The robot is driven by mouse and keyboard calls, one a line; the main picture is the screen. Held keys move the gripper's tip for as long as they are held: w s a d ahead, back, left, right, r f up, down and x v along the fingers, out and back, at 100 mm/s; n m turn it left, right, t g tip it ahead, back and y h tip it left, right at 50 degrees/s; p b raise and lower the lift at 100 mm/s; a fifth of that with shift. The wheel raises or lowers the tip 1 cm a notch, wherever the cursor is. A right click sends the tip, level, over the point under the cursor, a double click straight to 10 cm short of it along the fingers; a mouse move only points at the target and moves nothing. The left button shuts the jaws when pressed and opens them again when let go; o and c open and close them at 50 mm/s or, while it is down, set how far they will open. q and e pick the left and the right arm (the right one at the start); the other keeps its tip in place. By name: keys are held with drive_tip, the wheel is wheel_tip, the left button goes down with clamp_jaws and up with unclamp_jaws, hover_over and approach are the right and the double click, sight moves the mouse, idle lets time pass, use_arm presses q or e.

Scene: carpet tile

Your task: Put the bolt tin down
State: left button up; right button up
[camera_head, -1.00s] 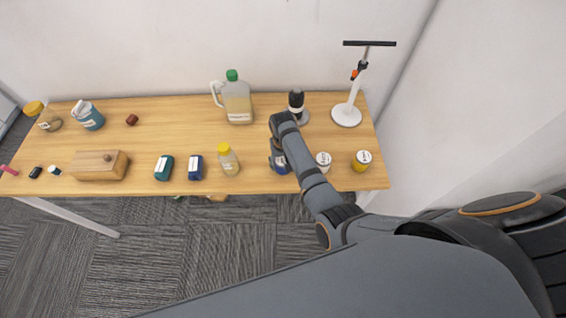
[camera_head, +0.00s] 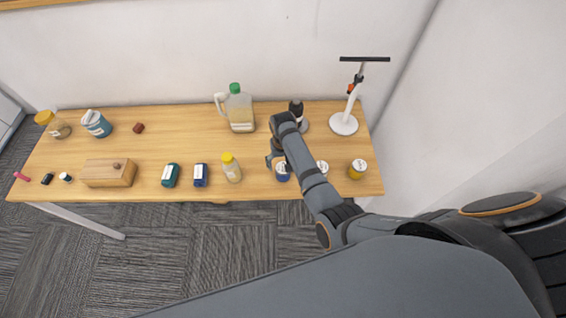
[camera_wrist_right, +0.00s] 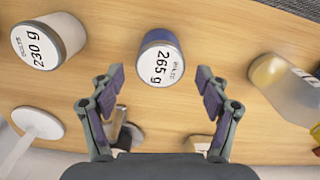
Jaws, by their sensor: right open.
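The bolt tin (camera_head: 283,172) stands on the wooden table near its front edge. It has a blue body and a white lid marked "BOLTS 265 g", which shows in the right wrist view (camera_wrist_right: 161,60). My right gripper (camera_head: 273,160) is open and empty beside it. In the wrist view the tin appears between and beyond the fingertips (camera_wrist_right: 160,80), with a gap on each side. A second bolt tin (camera_wrist_right: 48,41), marked 230 g, stands to its left there; a white-topped tin (camera_head: 322,167) shows beside my arm. My left gripper is out of view.
A yellow tin (camera_head: 357,171) stands at the table's right. A yellow-capped bottle (camera_head: 231,170) is left of the blue tin. The table's (camera_head: 185,130) middle is partly clear.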

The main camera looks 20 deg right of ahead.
sight(283, 167)
wheel_tip(283, 167, up, 5)
drive_tip(key=p, duration=0.3)
drive_tip(key=shift+r, duration=0.3)
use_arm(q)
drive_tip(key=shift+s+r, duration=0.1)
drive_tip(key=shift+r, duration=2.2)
use_arm(e)
drive_tip(key=shift+r, duration=0.6)
drive_tip(key=shift+d, duration=0.1)
